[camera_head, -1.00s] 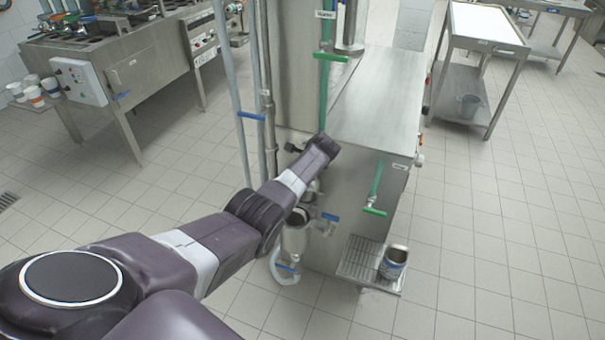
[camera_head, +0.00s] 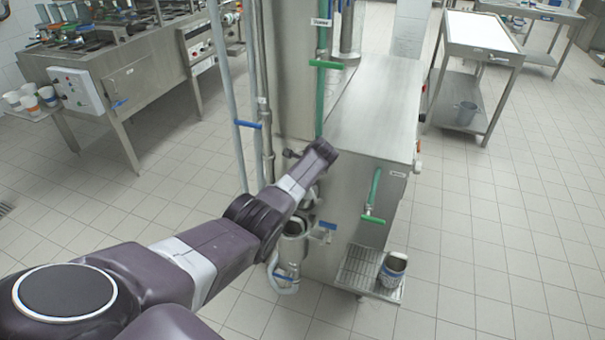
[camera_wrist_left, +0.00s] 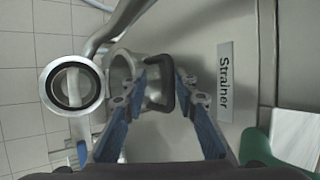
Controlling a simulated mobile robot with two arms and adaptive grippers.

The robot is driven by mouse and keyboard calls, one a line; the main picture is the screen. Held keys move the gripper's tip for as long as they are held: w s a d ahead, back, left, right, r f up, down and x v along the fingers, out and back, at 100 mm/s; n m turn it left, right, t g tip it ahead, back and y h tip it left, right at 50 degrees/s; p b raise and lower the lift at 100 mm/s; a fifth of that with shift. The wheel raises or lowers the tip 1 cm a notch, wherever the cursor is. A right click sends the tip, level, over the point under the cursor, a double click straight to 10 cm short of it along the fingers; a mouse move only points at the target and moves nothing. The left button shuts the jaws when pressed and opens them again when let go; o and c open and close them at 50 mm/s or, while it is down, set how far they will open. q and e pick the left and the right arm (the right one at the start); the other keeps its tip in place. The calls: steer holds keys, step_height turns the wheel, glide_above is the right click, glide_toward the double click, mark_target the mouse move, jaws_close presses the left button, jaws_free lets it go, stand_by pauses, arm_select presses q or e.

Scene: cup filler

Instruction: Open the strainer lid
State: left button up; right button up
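In the left wrist view, my left gripper (camera_wrist_left: 160,76) has its two blue fingers apart, on either side of a black handle (camera_wrist_left: 161,84) on a round metal fitting. No firm grip on the handle shows. A plate reading "Strainer" (camera_wrist_left: 225,82) is to the right of the handle. A round vessel with a dark rim (camera_wrist_left: 72,87) stands to the left; I cannot tell which part is the lid. My right gripper is not in view.
The steel machine (camera_head: 375,110) stands right of my arm, with green (camera_head: 372,195) and blue (camera_head: 328,225) valve handles. A can (camera_head: 392,268) sits on a low grate (camera_head: 358,272). Vertical pipes (camera_head: 263,100) rise close behind my arm. Floor (camera_head: 480,250) is clear at the right.

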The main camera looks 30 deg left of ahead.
arm_select(q)
steer(key=shift+s, duration=0.15)
steer(key=v, duration=1.2)
steer(key=shift+f, duration=0.1)
stand_by(0.5)
steer(key=s+d+f+n+g+h, duration=0.1)
steer(key=s+d+f, duration=0.35)
steer(key=f, duration=0.75)
steer(key=s+d+f+n+h, duration=0.1)
steer(key=s+f+n, duration=0.1)
steer(key=s+f, duration=0.8)
steer(key=s+d+f+n+g+h, duration=0.1)
steer(key=s+d+f, duration=0.25)
steer(key=f, duration=0.95)
steer(key=s+d+f+n+h, duration=0.1)
steer(key=s+f, duration=0.5)
steer(key=s, duration=0.8)
steer(key=s+d+f+n+g+h, duration=0.1)
steer(key=s+d+f+n, duration=0.3)
steer(key=s, duration=1)
steer(key=s+d+f+n+g+h, duration=0.1)
steer(key=s+d+f+n, duration=0.1)
steer(key=s+f, duration=0.6)
steer(key=s+d, duration=0.1)
steer(key=s, duration=0.5)
steer(key=shift+n, duration=0.3)
